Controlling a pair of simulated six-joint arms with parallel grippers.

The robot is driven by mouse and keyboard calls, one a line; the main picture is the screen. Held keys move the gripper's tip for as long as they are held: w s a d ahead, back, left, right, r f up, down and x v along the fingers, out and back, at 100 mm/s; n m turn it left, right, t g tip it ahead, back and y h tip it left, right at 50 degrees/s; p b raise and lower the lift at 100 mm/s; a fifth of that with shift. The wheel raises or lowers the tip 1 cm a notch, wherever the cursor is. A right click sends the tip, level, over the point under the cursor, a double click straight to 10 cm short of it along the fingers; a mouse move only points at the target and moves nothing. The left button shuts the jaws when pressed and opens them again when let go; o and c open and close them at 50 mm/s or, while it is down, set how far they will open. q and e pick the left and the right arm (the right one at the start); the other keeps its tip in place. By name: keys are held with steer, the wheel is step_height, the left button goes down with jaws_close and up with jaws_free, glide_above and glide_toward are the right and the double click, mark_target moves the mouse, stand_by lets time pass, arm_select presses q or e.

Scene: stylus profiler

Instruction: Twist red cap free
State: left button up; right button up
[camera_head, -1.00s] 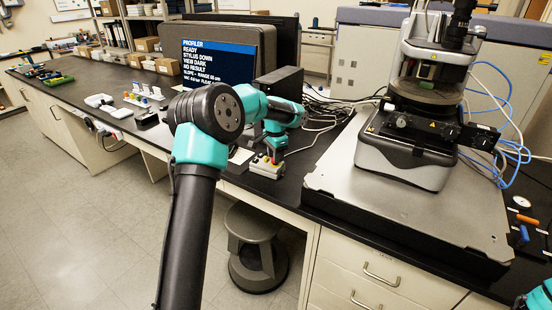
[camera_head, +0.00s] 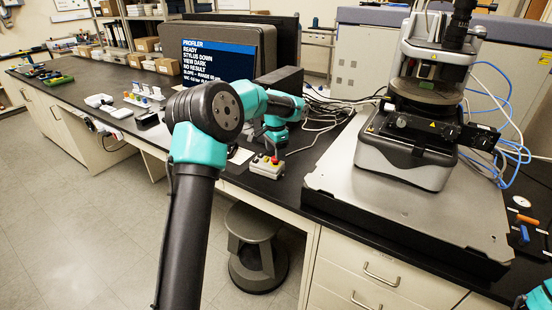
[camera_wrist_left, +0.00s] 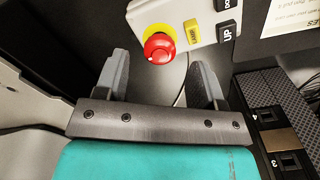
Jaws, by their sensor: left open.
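A red cap (camera_head: 274,160) sits on a yellow collar on a small light-grey control box (camera_head: 265,171) near the bench's front edge. My left gripper (camera_head: 273,148) is just above and behind the box in the head view. In the left wrist view the red cap (camera_wrist_left: 158,47) is on its yellow collar (camera_wrist_left: 153,33), beyond and between the two spread fingers of my left gripper (camera_wrist_left: 158,64). The fingers are open, empty and apart from the cap. My right gripper is not in view; only a piece of my right arm shows at the lower right corner.
The box also has a yellow key and a black UP key (camera_wrist_left: 227,32). The monitor (camera_head: 222,58) stands behind my left arm, with loose cables to its right. The profiler (camera_head: 408,150) stands on a grey slab at right. A stool (camera_head: 257,250) is below the bench.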

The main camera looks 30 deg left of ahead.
arm_select(q)
steer(key=shift+r, duration=2.9)
steer(key=shift+r, duration=0.1)
step_height(320, 180, up, 17)
